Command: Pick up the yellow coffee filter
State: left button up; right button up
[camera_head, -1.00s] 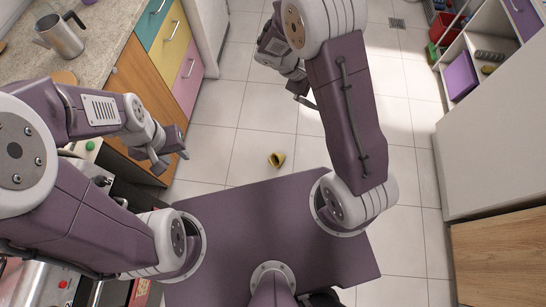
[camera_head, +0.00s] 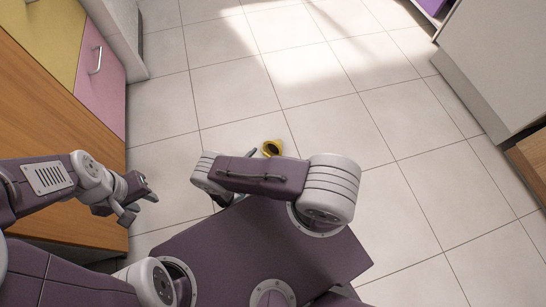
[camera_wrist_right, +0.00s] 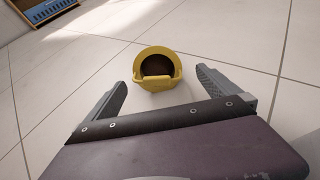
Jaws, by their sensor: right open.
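The yellow coffee filter (camera_head: 271,148) lies on the tiled floor just beyond my right arm in the head view. In the right wrist view the filter (camera_wrist_right: 157,84) is a round yellow cup with a dark inside, its opening tilted toward the camera. My right gripper (camera_wrist_right: 162,92) is open, with one finger on each side of the filter's line and the filter ahead, around the fingertips. I cannot tell if it touches. In the head view my right arm hides most of that gripper. My left gripper (camera_head: 139,198) is open and empty, left of the filter and beside the cabinet.
A wooden cabinet (camera_head: 60,110) with yellow and pink drawers (camera_head: 101,72) stands at the left. A white cabinet (camera_head: 490,60) stands at the right. The tiled floor (camera_head: 330,110) around the filter is clear. A blue and wooden object (camera_wrist_right: 42,8) shows far off in the wrist view.

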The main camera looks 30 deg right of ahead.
aim_at(273, 149)
jog(key=shift+a+f, duration=0.2)
jog(key=shift+f, duration=0.2)
pick_arm(q)
jog(key=shift+f, duration=0.35)
pick_arm(e)
jog(key=shift+w+r, duration=0.1)
jog(key=b+x, duration=0.2)
jog(key=x, duration=0.1)
jog(key=shift+d+f, duration=0.2)
jog(key=shift+f, duration=0.05)
jog(key=shift+w+d, duration=0.15)
jog(key=b+x, duration=0.4)
jog(key=shift+w+d+f, duration=0.15)
jog(key=shift+d, duration=0.05)
jog(key=shift+w+d, duration=0.2)
jog(key=shift+d, duration=0.05)
pick_arm(q)
notch_tip(273, 149, down, 6)
jog(key=shift+f, duration=0.15)
pick_arm(e)
jog(key=shift+r, duration=0.25)
jog(key=c, duration=1.3)
